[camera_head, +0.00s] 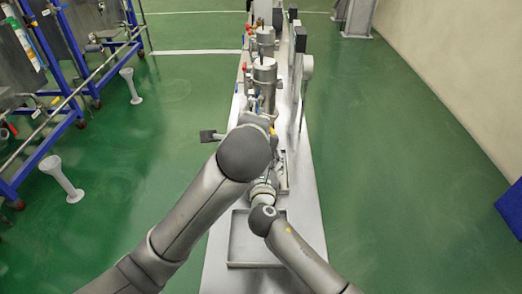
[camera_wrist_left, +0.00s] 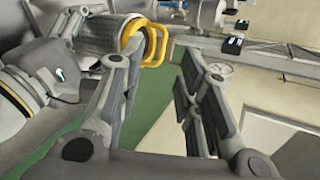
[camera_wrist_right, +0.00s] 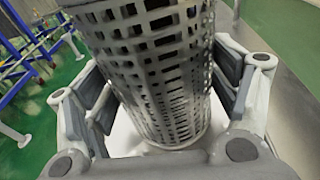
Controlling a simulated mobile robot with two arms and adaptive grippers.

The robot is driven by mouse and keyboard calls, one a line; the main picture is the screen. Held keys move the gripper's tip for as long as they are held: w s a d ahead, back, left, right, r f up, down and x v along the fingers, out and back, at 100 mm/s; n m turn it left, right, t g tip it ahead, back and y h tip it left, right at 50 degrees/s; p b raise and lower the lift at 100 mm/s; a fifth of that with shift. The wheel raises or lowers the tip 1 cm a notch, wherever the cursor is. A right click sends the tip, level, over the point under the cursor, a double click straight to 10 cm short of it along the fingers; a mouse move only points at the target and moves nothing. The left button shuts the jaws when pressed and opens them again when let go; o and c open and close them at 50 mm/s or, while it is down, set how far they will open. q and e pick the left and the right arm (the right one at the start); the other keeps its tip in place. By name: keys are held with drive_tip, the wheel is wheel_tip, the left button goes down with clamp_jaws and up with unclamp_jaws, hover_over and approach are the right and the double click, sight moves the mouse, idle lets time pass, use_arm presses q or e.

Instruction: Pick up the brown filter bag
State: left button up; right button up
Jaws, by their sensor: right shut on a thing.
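I cannot make out a brown filter bag in any view. A grey perforated metal basket (camera_wrist_right: 155,60) fills the middle of the right wrist view. My right gripper (camera_wrist_right: 165,95) has its fingers on both sides of the basket and is shut on it. The basket (camera_wrist_left: 103,37) also shows in the left wrist view, with yellow handles (camera_wrist_left: 153,42) at its end. My left gripper (camera_wrist_left: 160,95) is open, its fingers apart with nothing between them, close to the handles. In the head view my arms hide much of the work area.
A long narrow metal bench (camera_head: 221,269) runs away from me. A shallow metal tray (camera_head: 232,240) lies on its near part. Metal vessels (camera_head: 264,75) stand farther along it. Blue racks (camera_head: 75,100) and white stands (camera_head: 62,180) are on the left.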

use_arm(q)
drive_tip(key=shift+w+r+x, duration=0.1)
drive_tip(key=shift+r+x, duration=0.1)
drive_tip(key=shift+x, duration=2.2)
drive_tip(key=shift+w+r+x, duration=0.1)
drive_tip(key=shift+r+x, duration=0.05)
drive_tip(key=shift+x, duration=2.2)
clamp_jaws()
drive_tip(key=shift+a, duration=0.1)
drive_tip(key=shift+w+r, duration=0.1)
drive_tip(key=shift+r, duration=0.05)
